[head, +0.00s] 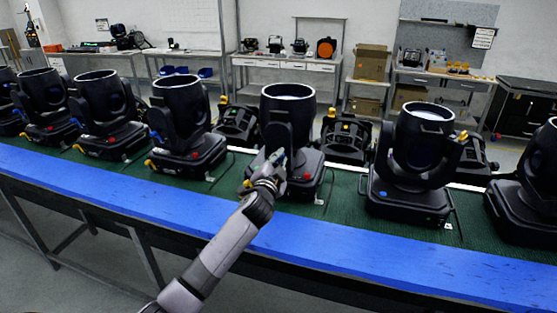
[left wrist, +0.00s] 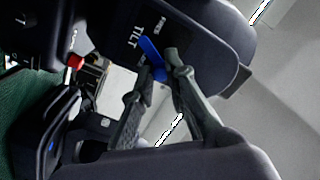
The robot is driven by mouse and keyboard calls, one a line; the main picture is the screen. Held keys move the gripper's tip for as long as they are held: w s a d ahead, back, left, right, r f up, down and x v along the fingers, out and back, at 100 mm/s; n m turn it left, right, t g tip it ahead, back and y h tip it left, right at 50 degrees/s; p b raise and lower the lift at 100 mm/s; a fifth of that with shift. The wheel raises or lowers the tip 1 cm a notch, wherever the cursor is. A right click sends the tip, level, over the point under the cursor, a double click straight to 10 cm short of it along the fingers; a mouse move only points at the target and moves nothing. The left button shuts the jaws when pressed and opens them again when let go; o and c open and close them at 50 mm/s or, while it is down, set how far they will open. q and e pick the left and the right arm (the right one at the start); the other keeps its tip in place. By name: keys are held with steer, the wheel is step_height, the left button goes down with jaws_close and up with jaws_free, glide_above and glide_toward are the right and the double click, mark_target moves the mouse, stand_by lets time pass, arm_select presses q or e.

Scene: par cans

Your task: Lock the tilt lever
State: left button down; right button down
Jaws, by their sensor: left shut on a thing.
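The blue tilt lever (left wrist: 151,55) is on the dark housing of a stage light, beside the printed words TILT and FREE in the left wrist view. In the head view this light (head: 289,103) stands upright on the green-topped bench, in front of my arm. My left gripper (head: 277,157) is at the side of the light, above its base. In the left wrist view my left gripper (left wrist: 158,67) has its two dark fingers on either side of the lever and is shut on it. The lever's lower end is partly hidden by the fingers. My right gripper is not in view.
More stage lights stand in the row: one close on the left (head: 178,105), one on the right (head: 424,140), and several further out. A blue bench edge (head: 330,262) runs in front. Worktables and cardboard boxes (head: 371,62) stand at the back.

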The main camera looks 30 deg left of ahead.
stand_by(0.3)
arm_select(q)
steer(key=c, duration=1.6)
jaws_free()
steer(key=shift+s, duration=0.1)
steer(key=v, duration=1.2)
